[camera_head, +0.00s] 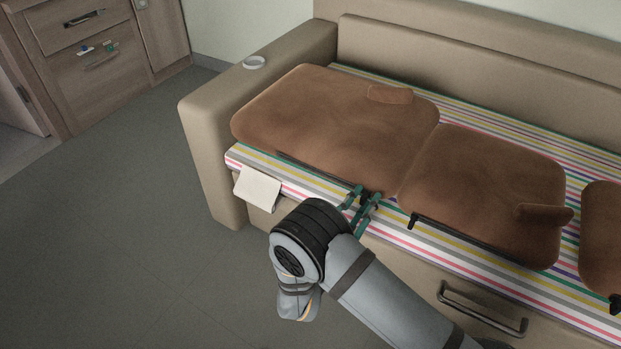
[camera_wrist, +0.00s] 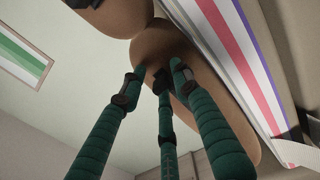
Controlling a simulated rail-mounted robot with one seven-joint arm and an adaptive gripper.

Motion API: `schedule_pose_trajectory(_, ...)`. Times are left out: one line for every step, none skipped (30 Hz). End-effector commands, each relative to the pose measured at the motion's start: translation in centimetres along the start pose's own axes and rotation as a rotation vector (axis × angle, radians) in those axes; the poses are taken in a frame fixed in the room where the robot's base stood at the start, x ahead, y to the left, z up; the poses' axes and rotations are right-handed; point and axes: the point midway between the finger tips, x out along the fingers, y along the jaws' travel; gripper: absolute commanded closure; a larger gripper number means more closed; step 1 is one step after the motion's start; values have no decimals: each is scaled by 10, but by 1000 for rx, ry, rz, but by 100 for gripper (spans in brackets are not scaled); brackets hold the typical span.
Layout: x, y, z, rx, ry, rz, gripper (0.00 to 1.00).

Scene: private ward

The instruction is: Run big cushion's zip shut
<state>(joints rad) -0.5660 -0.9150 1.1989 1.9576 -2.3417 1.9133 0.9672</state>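The big cushion (camera_head: 330,110) is the large brown one at the left end of the seat. A dark zip line (camera_head: 300,160) runs along its front edge. My gripper (camera_head: 366,194) is at the right end of that edge, its green fingertips close around a small dark part there. In the wrist view, three green fingers of my gripper (camera_wrist: 160,72) point at the big cushion (camera_wrist: 225,105), their tips a little apart. The dark part between them is mostly hidden, so I cannot tell whether they grip it.
A middle brown cushion (camera_head: 490,190) with a black pull (camera_head: 413,221) sits close on the right, and another cushion (camera_head: 602,235) is beyond it. A white cloth or paper (camera_head: 257,188) hangs at the front edge. A drawer handle (camera_head: 482,308) juts out below. The floor at left is clear.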

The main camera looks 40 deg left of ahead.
Motion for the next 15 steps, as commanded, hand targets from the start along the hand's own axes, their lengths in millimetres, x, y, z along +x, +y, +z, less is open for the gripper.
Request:
schedule_pose_trajectory(0,0,0,0,1,0,69)
schedule_pose_trajectory(0,0,-1,0,1,0,69)
schedule_pose_trajectory(-1,0,-1,0,2,0,69)
schedule_pose_trajectory(-2,0,-1,0,3,0,69)
schedule_pose_trajectory(-3,0,-1,0,4,-1,69)
schedule_pose_trajectory(-7,0,-2,-1,6,-1,69)
schedule_pose_trajectory(-10,0,-2,-1,7,-1,69)
schedule_pose_trajectory(-14,0,-2,-1,7,-1,69)
schedule_pose_trajectory(-19,0,-2,-1,7,-1,69)
schedule_pose_trajectory(-23,1,-2,-2,7,-1,69)
schedule_pose_trajectory(-27,1,-2,-2,6,-1,69)
schedule_pose_trajectory(-32,1,-2,-2,7,-1,69)
schedule_pose_trajectory(-36,0,-2,-1,6,-1,69)
schedule_pose_trajectory(-40,0,-2,-1,7,-1,69)
schedule_pose_trajectory(-45,0,-2,-1,7,-1,69)
